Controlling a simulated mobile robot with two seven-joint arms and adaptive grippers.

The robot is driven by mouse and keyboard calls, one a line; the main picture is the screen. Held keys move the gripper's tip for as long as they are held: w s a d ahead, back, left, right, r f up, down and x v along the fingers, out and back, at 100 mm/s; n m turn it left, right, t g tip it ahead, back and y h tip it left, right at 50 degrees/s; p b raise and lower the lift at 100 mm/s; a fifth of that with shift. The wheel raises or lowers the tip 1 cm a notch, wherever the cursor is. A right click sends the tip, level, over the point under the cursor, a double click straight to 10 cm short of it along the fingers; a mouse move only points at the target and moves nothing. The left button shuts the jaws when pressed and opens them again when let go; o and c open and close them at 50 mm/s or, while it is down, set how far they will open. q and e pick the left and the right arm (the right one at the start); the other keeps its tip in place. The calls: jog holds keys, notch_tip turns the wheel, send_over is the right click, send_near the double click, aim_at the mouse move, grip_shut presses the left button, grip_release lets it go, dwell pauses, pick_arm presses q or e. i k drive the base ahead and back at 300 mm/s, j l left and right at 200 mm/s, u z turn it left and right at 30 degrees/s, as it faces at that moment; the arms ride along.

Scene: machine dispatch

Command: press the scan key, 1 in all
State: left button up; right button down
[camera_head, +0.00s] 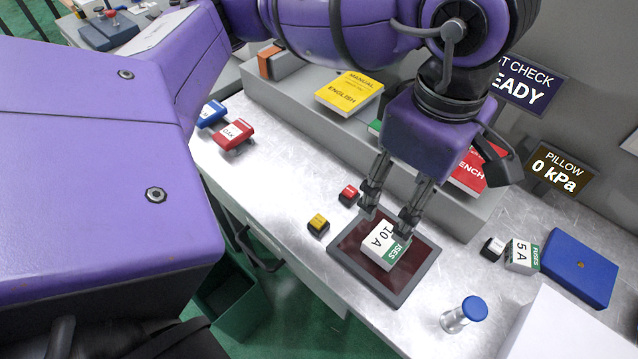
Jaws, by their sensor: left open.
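My left gripper (389,222) points down over the dark red pad (352,248) with the grey frame. It is open, with its fingertips close to the far side of a white and green fuse box (378,238) marked 10 A, lying on the pad; I cannot tell if they touch it. Small keys stand on the bench: a red one (348,194) and a yellow one (318,224) left of the pad, and a white-topped black one (494,248) to the right. Their lettering is too small to read, so I cannot tell which is the scan key. My right gripper is out of view.
A 5 A fuse box (521,257) and blue case (580,267) lie at right. A blue-capped post (464,314) stands near the front. Manuals, one yellow (349,92), lie on the back ledge. Signs read "PILLOW 0 kPa" (557,170) and partly hidden "EADY" (525,88).

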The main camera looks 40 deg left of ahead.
aim_at(318, 221)
jog(key=u, duration=1.15)
jog(key=k, duration=0.5)
jog(key=i+j+z, duration=0.2)
jog(key=i, duration=0.25)
jog(key=j, duration=0.1)
